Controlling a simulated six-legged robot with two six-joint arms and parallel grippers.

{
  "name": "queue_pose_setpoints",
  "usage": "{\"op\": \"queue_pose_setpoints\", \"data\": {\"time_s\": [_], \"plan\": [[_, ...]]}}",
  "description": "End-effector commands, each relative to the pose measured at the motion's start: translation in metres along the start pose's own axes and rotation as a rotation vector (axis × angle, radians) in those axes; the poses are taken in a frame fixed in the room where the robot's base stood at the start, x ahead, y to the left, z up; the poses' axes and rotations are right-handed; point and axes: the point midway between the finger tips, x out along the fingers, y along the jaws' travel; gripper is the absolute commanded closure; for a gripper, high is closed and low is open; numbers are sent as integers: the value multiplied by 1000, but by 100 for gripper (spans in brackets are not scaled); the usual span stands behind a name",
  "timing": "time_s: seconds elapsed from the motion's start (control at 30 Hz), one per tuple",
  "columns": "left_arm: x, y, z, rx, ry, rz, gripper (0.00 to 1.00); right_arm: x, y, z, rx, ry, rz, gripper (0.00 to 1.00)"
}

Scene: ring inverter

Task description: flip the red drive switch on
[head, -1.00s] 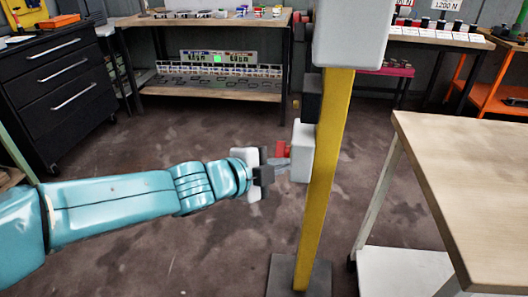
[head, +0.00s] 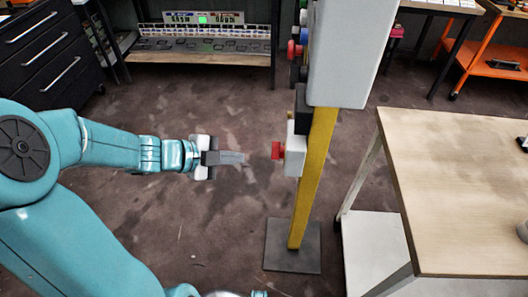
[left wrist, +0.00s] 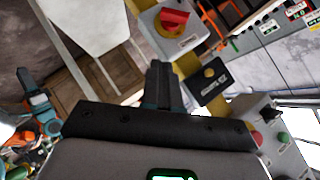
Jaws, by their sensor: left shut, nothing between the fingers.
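The red drive switch (head: 277,150) sticks out from the left side of a small light grey box (head: 295,150) on a yellow post (head: 314,185). In the left wrist view the red switch (left wrist: 174,18) is a rotary handle near the top, turned roughly sideways on the box face. I cannot tell whether it stands at on. My left gripper (head: 241,158) is shut and empty, to the left of the switch and pointing at it, with a clear gap between. Its fingertips also show in the left wrist view (left wrist: 160,68), below the switch.
A large grey cabinet (head: 352,50) sits above the box on the post, with other buttons at its left side. A wooden table (head: 450,190) stands right. The floor around my gripper is clear.

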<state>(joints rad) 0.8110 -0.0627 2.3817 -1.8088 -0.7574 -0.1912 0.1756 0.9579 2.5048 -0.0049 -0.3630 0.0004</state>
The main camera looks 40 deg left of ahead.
Motion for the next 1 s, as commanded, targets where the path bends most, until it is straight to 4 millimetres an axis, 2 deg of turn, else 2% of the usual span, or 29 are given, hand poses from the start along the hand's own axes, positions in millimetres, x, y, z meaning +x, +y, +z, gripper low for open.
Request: {"op": "queue_pose_setpoints", "data": {"time_s": [0.17,0.27,0.7,0.8,1.0], "plan": [[3,0,1,1,1,0,100,2,1,0,0,0,0,57],[14,0,3,3,2,0,100,7,2,0,0,0,0,57],[105,0,5,3,4,1,100,43,16,-1,0,0,0,57],[115,-1,18,0,0,0,100,47,17,-1,0,0,0,57],[127,-3,30,1,-1,-1,100,51,19,-1,0,0,0,57]]}}
